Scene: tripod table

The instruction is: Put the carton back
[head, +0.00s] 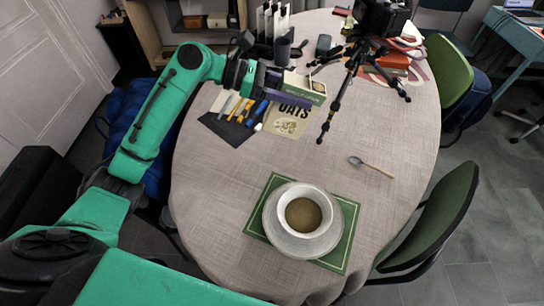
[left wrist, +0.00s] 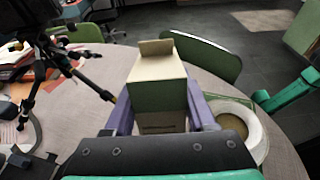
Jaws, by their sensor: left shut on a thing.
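The carton (head: 289,121) is an upright box with a green and cream top part and a cream face lettered OATS. My left gripper (head: 289,92) is shut on it near its top, one finger crossing in front. In the left wrist view the carton (left wrist: 157,88) stands between the two purple fingers of the left gripper (left wrist: 160,113), its top flap raised. I cannot tell whether its base touches the table. My right gripper is not in view.
The round table (head: 225,165) carries a black tripod (head: 345,85) just right of the carton. A dark mat with tools (head: 236,112) lies left of it. A bowl (head: 304,212) on a green board and a spoon (head: 370,166) are nearer. The cloth between is clear.

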